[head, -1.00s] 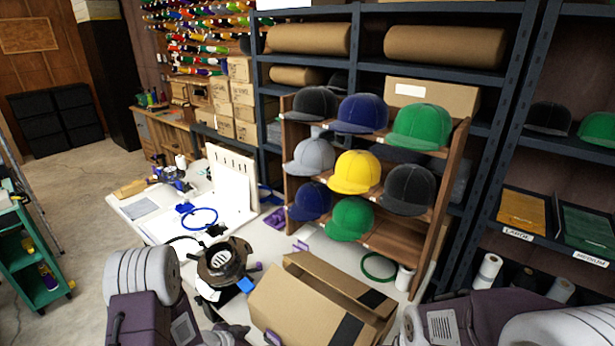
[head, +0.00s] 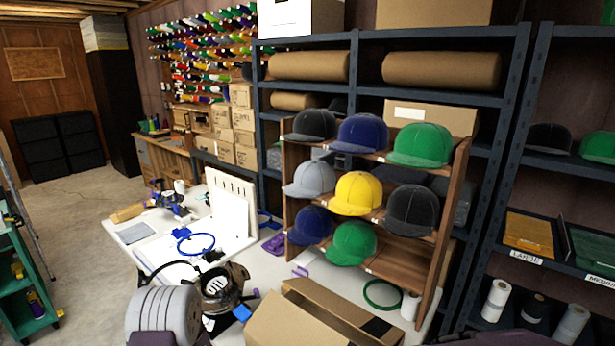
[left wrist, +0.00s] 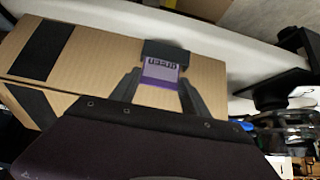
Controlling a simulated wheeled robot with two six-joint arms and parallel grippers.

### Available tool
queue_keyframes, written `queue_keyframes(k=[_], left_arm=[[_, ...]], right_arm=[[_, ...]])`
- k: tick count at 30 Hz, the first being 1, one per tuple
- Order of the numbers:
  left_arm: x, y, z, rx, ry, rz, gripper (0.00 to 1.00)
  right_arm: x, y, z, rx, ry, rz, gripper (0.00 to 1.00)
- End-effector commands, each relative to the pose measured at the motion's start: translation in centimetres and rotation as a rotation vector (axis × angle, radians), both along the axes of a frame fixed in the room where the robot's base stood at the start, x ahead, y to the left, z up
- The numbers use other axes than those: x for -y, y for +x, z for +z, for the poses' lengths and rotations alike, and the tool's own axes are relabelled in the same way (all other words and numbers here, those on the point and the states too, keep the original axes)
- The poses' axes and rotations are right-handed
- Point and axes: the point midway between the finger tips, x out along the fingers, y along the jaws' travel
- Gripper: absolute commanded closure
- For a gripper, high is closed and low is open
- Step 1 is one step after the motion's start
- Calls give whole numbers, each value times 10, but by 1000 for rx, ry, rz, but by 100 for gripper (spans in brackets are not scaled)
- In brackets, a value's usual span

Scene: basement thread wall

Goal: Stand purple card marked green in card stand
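A purple card (left wrist: 160,76) with a white band and green-marking letters, upside down in the left wrist view, shows between the fingers of my left gripper (left wrist: 166,52). The dark fingertips are together across the card's edge, and the card appears gripped there, over a cardboard box. My left gripper is out of the head view. A small purple bracket-like piece (head: 300,270) stands on the white table behind the box; I cannot tell whether it is the card stand. My right gripper is in neither current view.
A wooden cap rack (head: 452,215) and a green hoop (head: 382,294) are behind. Purple items (head: 274,244) lie beside the rack.

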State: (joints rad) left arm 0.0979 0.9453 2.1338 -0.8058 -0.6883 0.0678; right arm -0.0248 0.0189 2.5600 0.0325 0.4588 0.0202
Motion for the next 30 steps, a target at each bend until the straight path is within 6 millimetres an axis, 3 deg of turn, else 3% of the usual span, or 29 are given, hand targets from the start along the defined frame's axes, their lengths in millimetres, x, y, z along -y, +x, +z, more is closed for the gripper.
queue_keyframes(k=[7, 30], left_arm=[[0, 0, 6, 0, 0, 0, 66], [0, 0, 62, 0, 1, -1, 66]], right_arm=[[0, 0, 6, 0, 0, 0, 25], [0, 0, 58, 0, 0, 0, 25]])
